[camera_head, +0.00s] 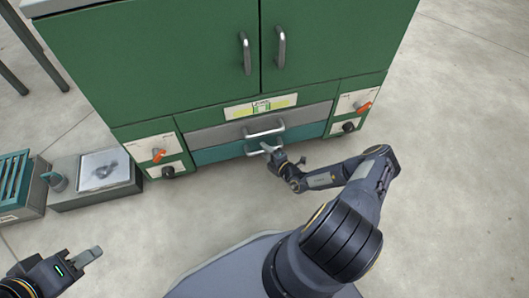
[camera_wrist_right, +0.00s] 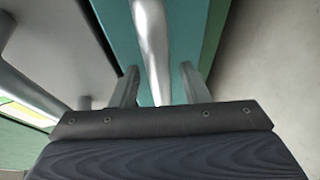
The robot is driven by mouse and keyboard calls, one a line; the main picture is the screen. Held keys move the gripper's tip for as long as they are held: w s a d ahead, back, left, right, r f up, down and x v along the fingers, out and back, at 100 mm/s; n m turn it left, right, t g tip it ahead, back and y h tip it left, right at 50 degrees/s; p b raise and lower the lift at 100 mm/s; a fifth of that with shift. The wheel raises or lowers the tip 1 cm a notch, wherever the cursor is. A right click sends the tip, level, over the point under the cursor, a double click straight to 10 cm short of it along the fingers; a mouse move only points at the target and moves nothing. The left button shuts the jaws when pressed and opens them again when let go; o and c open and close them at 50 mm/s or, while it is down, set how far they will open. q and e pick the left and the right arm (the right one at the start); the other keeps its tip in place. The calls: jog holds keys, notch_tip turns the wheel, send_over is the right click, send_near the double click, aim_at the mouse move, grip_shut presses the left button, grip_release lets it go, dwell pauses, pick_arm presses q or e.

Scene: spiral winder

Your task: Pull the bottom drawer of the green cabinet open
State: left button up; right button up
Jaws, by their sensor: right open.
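The green cabinet (camera_head: 180,55) stands at the top of the head view. Its bottom drawer (camera_head: 215,154) has a teal front and looks closed below a grey drawer (camera_head: 210,135). The bottom drawer's silver handle (camera_head: 253,153) is partly hidden by my right gripper (camera_head: 269,150). In the right wrist view the handle bar (camera_wrist_right: 152,45) runs between the two open fingers of my right gripper (camera_wrist_right: 158,85), with the teal front behind it. Whether a finger touches the bar is unclear. My left gripper (camera_head: 90,257) is low at the left, away from the cabinet; its jaw opening cannot be made out.
Control panels with orange switches (camera_head: 159,155) (camera_head: 363,107) flank the drawers. Two upper doors have upright handles (camera_head: 246,53) (camera_head: 281,46). A low grey unit (camera_head: 70,193) and a slatted teal box (camera_head: 14,181) stand at the left. The floor (camera_head: 460,170) is clear at right.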

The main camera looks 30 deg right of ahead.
pick_arm(q)
jog(key=shift+f, duration=0.15)
pick_arm(e)
jog(key=shift+w+a+f, duration=0.1)
jog(key=shift+w, duration=0.35)
jog(key=shift+c, duration=0.3)
grip_shut()
jog(key=shift+s, duration=0.1)
